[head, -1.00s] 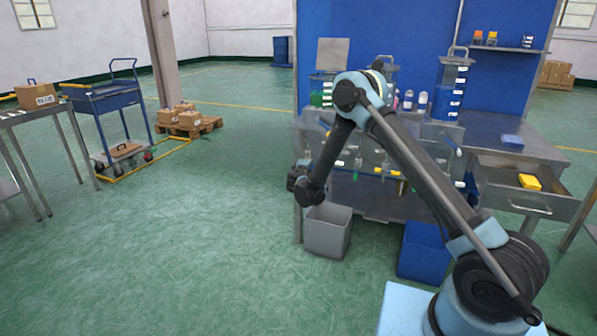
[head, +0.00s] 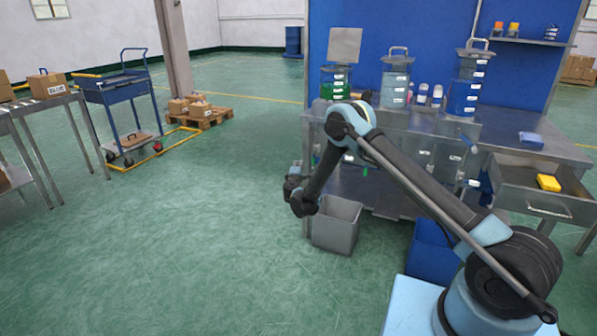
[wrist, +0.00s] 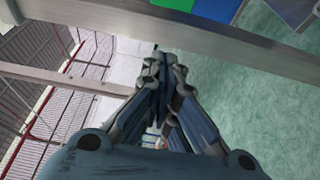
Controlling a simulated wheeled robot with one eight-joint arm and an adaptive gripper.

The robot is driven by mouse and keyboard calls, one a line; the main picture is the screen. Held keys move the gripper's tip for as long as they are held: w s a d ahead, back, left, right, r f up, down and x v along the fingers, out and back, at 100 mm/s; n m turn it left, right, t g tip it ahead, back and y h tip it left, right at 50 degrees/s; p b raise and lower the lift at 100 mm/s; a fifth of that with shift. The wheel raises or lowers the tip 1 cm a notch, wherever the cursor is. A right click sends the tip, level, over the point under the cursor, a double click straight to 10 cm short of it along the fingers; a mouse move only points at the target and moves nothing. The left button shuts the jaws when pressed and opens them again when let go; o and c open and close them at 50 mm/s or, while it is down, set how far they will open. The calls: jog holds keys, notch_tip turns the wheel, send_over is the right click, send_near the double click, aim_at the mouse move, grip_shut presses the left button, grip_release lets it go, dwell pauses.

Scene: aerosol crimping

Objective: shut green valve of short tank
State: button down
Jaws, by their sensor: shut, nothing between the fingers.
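Three clear tanks stand along the bench's left part: one with green liquid (head: 335,84) under a raised grey lid, one with a handled lid and pale liquid (head: 396,88), and a taller one with blue liquid (head: 464,96). Which is the short tank is not certain. A small green piece (head: 365,171) hangs below the bench front, partly behind my arm; it may be the green valve, but it is too small to tell. My gripper (head: 297,196) is left of the bench, low and away from the tanks. In the wrist view my gripper (wrist: 160,62) is shut and empty.
A grey bin (head: 337,228) stands on the floor below the bench's left end, close to my gripper. A blue bin (head: 432,250) is beside my base. An open drawer (head: 545,192) juts out at right. The floor at left is clear up to the blue cart (head: 120,92).

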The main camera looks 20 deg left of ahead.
jog(key=shift+w+d, duration=0.7)
jog(key=shift+w, duration=0.25)
jog(key=shift+w+d, duration=0.65)
jog(key=shift+w, duration=0.25)
jog(key=shift+s, duration=0.15)
